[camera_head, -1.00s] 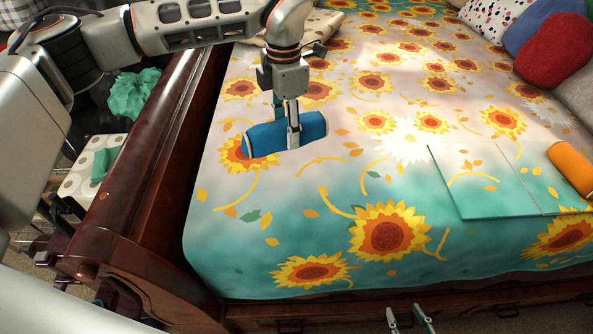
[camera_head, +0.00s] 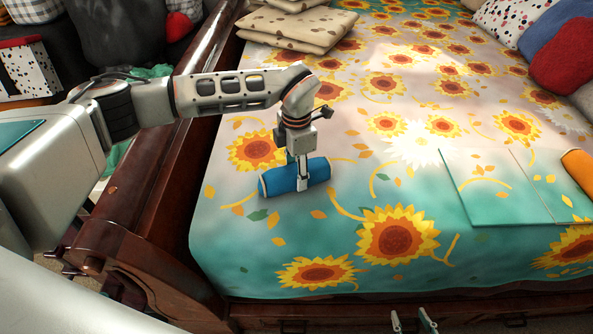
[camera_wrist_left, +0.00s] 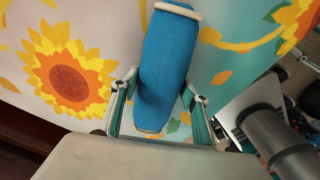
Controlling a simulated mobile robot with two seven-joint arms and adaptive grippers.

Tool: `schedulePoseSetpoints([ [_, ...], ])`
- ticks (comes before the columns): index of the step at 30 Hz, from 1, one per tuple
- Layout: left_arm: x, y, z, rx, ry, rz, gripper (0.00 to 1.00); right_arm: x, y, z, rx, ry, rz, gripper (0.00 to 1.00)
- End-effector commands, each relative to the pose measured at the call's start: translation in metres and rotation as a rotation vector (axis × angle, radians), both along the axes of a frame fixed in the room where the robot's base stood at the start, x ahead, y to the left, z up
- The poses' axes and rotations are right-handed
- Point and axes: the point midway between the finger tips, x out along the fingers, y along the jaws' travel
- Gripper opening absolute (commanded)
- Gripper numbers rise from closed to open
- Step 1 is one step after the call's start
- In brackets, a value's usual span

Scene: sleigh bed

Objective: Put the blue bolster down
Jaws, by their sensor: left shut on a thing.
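The blue bolster (camera_head: 318,171) is at the left part of the sunflower bedspread, low over it or on it; I cannot tell whether it touches. My left gripper (camera_head: 301,184) points down with its fingers around the bolster's middle and is shut on it. In the left wrist view the bolster (camera_wrist_left: 168,65) lies lengthwise between the two fingers of the left gripper (camera_wrist_left: 160,112). My right gripper (camera_head: 414,322) shows only as two separated fingertips at the bottom edge of the head view, with nothing seen between them.
The bed's sunflower cover (camera_head: 330,235) has free room around the bolster. A dark wooden side rail (camera_head: 150,215) runs along the left. Folded beige cushions (camera_head: 300,28) lie at the back left. A flat teal panel (camera_head: 505,190) and an orange bolster (camera_head: 579,168) lie at the right.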

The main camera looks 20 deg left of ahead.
Motion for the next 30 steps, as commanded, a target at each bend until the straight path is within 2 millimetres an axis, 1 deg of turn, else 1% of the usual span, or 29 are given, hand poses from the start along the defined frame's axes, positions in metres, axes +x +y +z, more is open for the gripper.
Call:
schedulePoseSetpoints([
  [6,0.001,0.000,0.001,-0.002,-0.003,0.000,0.21,-0.001,0.000,-0.002,-0.002,0.005,-0.001,0.40],
  [10,0.001,0.000,-0.002,-0.001,-0.002,-0.001,0.21,-0.002,0.000,-0.004,-0.001,0.006,0.000,0.40],
  [11,0.001,0.000,-0.002,-0.001,-0.002,-0.001,0.50,-0.002,-0.001,-0.004,-0.001,0.006,0.000,0.40],
  [12,0.001,0.000,-0.002,-0.001,-0.002,0.000,0.60,-0.002,-0.001,-0.004,-0.001,0.006,0.000,0.40],
  [13,0.001,0.000,-0.001,-0.001,-0.002,0.000,0.62,-0.002,-0.001,-0.003,-0.001,0.006,0.000,0.40],
  [23,0.001,-0.001,0.000,-0.001,-0.002,0.000,0.62,-0.001,-0.001,-0.002,-0.002,0.005,-0.001,0.40],
  [26,0.001,0.000,0.006,-0.001,-0.003,0.000,0.62,-0.001,0.000,-0.001,-0.001,0.003,0.000,0.40],
  [30,0.002,0.000,0.028,-0.001,-0.006,0.000,0.62,0.000,0.000,0.001,-0.001,0.000,-0.001,0.40],
])
